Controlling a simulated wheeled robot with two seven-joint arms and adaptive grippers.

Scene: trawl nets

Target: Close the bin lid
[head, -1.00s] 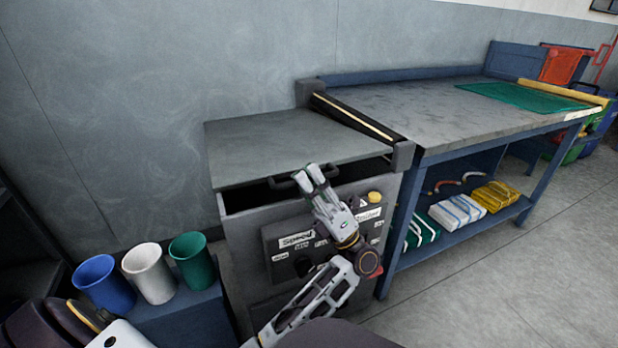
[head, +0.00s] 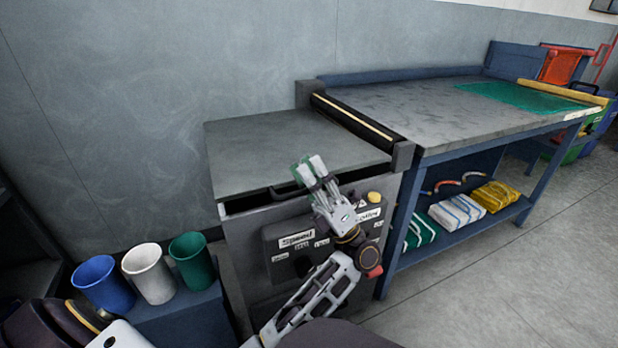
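The bin is a dark grey box (head: 240,228) with a labelled front panel, left of the workbench. Its flat grey lid (head: 270,150) lies almost level, with a narrow dark gap between its front edge and the box front. A dark bar handle (head: 283,192) shows at the lid's front edge, partly hidden by my gripper. A faint green tint shows at the fingertips. My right gripper is not in view.
The blue workbench (head: 400,107) adjoins the bin on the right, with a roller (head: 352,118) between. Blue (head: 103,285), white (head: 149,274) and green (head: 192,261) cups stand at lower left. Floor at right is clear.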

